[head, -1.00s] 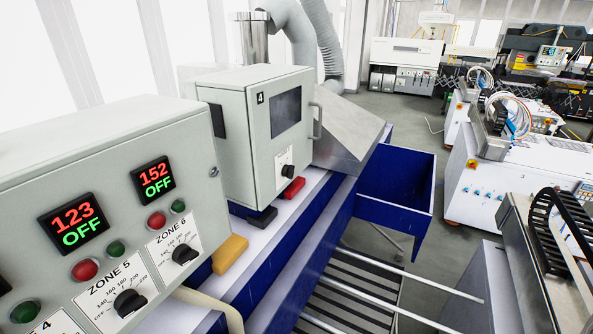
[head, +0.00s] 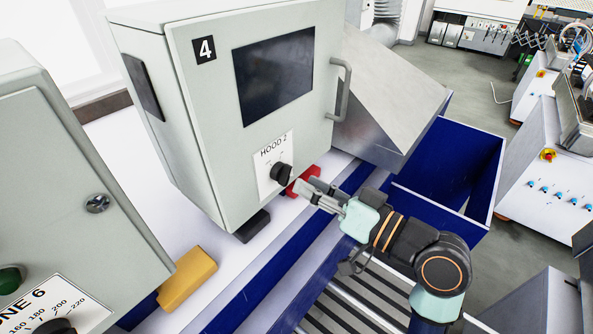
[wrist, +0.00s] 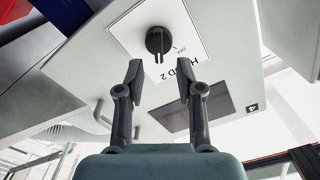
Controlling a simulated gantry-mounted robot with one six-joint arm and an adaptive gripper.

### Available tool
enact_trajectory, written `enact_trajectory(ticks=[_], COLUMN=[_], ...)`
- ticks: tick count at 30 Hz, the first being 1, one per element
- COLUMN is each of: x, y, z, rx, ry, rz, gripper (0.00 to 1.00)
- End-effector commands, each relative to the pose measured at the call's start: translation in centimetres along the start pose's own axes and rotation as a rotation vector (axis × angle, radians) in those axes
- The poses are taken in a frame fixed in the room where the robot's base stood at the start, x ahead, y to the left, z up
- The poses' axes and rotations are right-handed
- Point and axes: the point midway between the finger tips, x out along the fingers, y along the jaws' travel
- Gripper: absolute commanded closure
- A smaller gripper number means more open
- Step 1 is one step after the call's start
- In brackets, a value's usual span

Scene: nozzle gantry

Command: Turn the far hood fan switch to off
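The hood fan switch is a black knob (head: 281,174) on a white plate marked HOOD 2 (head: 273,160), low on the front of a grey cabinet numbered 4 (head: 205,110). In the wrist view the knob (wrist: 157,41) shows upside down, with OFF printed on the plate beside it. Its exact setting is hard to tell. My gripper (head: 309,192) is just right of the knob in the head view and apart from it. In the wrist view the gripper (wrist: 159,78) has its fingers spread, with nothing between them, and the knob lies beyond the tips.
A red block (head: 303,181) sits by the cabinet's lower edge, behind my fingers. A handle (head: 342,90) sticks out at the cabinet's right edge. A yellow block (head: 187,279) and the ZONE 6 panel (head: 70,312) are at left. A blue bin (head: 465,205) stands at right.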

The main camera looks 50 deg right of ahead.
Motion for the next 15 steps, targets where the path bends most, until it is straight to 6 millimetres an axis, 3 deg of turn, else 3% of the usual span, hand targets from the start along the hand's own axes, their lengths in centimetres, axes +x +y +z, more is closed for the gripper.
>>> enact_trajectory(ticks=[6,15], x=[3.7,4.5], y=[-0.1,0.0], z=[-0.1,0.0], rx=[0.001,-0.002], ry=[-0.002,-0.001], rz=[-0.001,0.002], gripper=[0.64,0.64])
